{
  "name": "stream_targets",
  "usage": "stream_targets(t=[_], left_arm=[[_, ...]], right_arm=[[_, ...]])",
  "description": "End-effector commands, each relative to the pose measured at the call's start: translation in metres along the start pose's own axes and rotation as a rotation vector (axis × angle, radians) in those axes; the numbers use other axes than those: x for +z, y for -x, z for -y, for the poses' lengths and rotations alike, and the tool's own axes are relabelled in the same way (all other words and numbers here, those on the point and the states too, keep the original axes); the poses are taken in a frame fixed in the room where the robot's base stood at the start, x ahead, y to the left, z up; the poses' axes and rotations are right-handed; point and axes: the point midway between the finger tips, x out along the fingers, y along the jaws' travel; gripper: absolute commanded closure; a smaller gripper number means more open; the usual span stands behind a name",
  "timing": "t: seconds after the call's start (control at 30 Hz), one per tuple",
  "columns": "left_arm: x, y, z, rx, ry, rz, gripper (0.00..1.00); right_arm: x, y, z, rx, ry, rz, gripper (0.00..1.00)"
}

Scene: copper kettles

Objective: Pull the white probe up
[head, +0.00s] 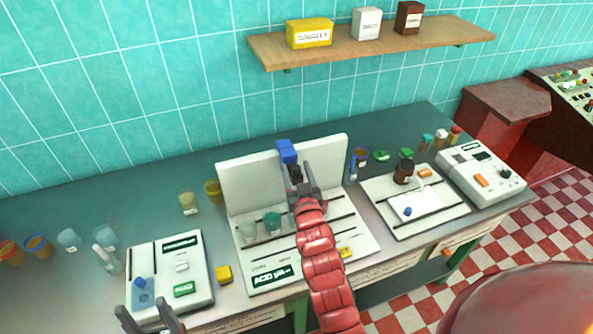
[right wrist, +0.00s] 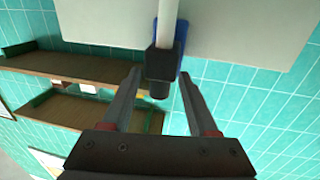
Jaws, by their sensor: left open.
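In the right wrist view a white rod, which looks like the white probe (right wrist: 168,22), runs into a black block (right wrist: 162,62) with a blue part (right wrist: 181,35) beside it. In the head view the blue part (head: 287,150) shows at the top of the white upright panel (head: 250,180); I cannot make out the white rod there. My right gripper (right wrist: 160,74) is open, its fingers on either side of the black block with small gaps visible. It also shows in the head view (head: 297,170). My left gripper (head: 150,308) is open and empty at the bottom left.
Beakers (head: 272,222) stand below the panel. A dark bottle (head: 404,172) and a white instrument (head: 455,172) are at right. A shelf (head: 380,43) hangs above.

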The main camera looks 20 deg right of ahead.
Motion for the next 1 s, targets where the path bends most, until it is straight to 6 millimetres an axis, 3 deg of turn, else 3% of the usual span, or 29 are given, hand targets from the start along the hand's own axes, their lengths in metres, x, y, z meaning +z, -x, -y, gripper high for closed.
stream_targets(t=[0.37,0.77,0.8,1.0], left_arm=[[0.001,0.007,0.0,0.0,0.0,0.0,0.38],[0.007,0.043,-0.002,0.0,0.0,0.0,0.38],[0.004,0.023,-0.001,0.0,0.0,0.001,0.38],[-0.001,-0.007,0.0,0.0,0.0,0.0,0.38]], right_arm=[[0.004,0.012,0.0,0.0,0.0,0.003,0.4],[0.007,0.091,0.0,-0.001,-0.001,0.003,0.4],[-0.004,0.097,0.001,-0.002,-0.004,0.007,0.4],[-0.004,0.133,0.001,-0.002,-0.003,0.011,0.4]])
